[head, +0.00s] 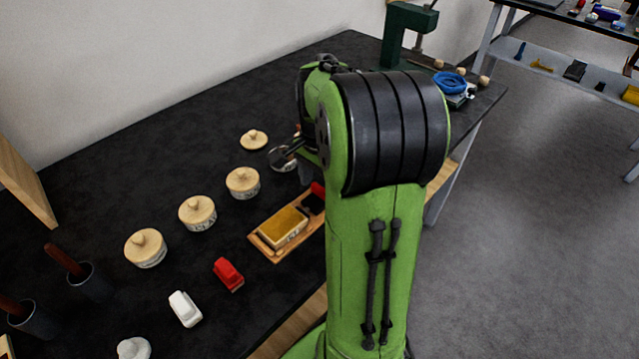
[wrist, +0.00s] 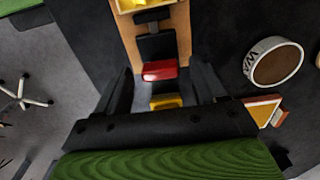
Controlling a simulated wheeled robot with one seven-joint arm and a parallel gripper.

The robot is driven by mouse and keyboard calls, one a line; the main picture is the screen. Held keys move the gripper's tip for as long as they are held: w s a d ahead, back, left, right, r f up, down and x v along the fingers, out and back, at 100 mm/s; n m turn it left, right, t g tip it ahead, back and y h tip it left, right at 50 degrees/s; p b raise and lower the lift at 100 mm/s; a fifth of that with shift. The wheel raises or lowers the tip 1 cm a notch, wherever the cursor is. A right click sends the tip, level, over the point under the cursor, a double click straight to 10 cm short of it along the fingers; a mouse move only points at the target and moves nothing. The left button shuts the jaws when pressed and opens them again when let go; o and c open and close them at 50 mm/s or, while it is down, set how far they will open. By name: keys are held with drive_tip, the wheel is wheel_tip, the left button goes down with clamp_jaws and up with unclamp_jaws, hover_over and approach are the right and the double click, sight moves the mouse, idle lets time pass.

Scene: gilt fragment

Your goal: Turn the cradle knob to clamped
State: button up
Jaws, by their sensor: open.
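The cradle is a long wooden board (head: 270,248) on the black bench, bearing a gold-yellow block (head: 284,227). A red part (head: 318,189), which looks like the cradle knob, shows at the board's far end beside my arm. I see no clear contact. In the head view my arm hides the fingertips.
An open jar (wrist: 276,63) stands right of the board in the wrist view. Several lidded jars (head: 197,212), a red object (head: 228,274) and a white object (head: 185,308) are on the bench. A green press (head: 408,30) stands at the far end.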

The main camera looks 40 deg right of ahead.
drive_tip(key=c, duration=1.1)
drive_tip(key=shift+o, duration=0.2)
drive_tip(key=shift+r, duration=0.1)
drive_tip(key=shift+n, duration=0.3)
drive_tip(key=n+p, duration=0.2)
drive_tip(key=n, duration=0.1)
drive_tip(key=shift+r+n, duration=0.1)
drive_tip(key=shift+n, duration=0.2)
drive_tip(key=n+p, duration=0.2)
drive_tip(key=n, duration=0.2)
drive_tip(key=shift+n, duration=0.3)
drive_tip(key=n+p, duration=0.1)
drive_tip(key=n, duration=0.3)
drive_tip(key=shift+n+p, duration=0.45)
drive_tip(key=shift+n, duration=1.95)
